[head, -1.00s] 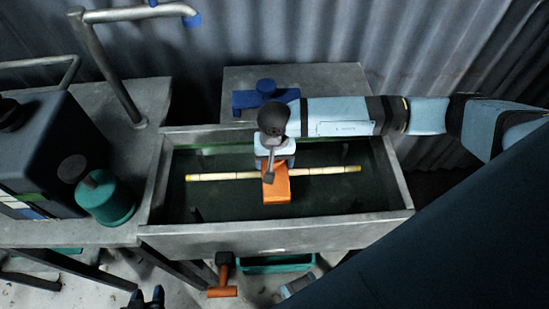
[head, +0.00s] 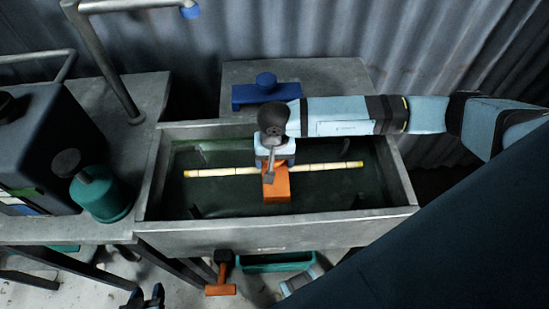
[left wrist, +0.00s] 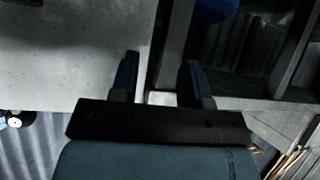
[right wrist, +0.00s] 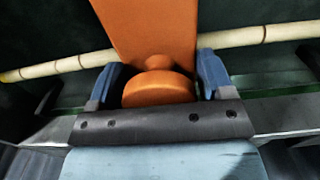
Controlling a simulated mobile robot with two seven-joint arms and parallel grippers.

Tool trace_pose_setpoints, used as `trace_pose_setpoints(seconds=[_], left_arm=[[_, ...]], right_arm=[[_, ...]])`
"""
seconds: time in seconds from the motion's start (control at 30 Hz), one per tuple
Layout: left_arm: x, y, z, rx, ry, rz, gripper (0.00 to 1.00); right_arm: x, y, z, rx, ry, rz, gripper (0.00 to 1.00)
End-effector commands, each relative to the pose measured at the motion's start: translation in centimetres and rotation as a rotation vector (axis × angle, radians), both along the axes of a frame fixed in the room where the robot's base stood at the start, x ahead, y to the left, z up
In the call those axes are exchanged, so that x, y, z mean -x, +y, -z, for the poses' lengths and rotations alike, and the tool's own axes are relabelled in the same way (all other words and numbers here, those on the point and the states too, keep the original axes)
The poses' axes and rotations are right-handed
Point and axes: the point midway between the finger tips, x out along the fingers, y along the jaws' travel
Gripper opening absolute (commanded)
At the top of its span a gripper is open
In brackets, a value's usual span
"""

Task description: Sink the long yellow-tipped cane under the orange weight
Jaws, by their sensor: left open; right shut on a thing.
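The long yellow-tipped cane (head: 325,167) lies level across the dark inside of the grey trough (head: 270,237). It also shows in the right wrist view (right wrist: 262,36), running behind the orange weight. The orange weight (head: 277,188) is over the middle of the cane and hides that part. My right gripper (head: 269,166) is shut on the weight's round knob (right wrist: 158,88). I cannot tell whether the weight presses on the cane. My left gripper (head: 146,297) is open and empty, low in front of the trough; its fingers show in the left wrist view (left wrist: 160,80).
A green canister (head: 100,195) and a dark container (head: 35,140) stand on the left bench. A pipe (head: 105,65) rises at the left.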

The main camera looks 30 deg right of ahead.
Motion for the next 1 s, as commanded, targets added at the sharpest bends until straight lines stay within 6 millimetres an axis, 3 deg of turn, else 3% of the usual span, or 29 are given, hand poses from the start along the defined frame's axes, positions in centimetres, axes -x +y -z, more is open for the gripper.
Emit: trace_pose_setpoints(seconds=[1.0], left_arm=[[-0.5, -0.4, 1.8, 0.027, 0.011, -0.015, 0.43]], right_arm=[[-0.1, 0.0, 3.2, 0.000, -0.001, 0.000, 0.21]])
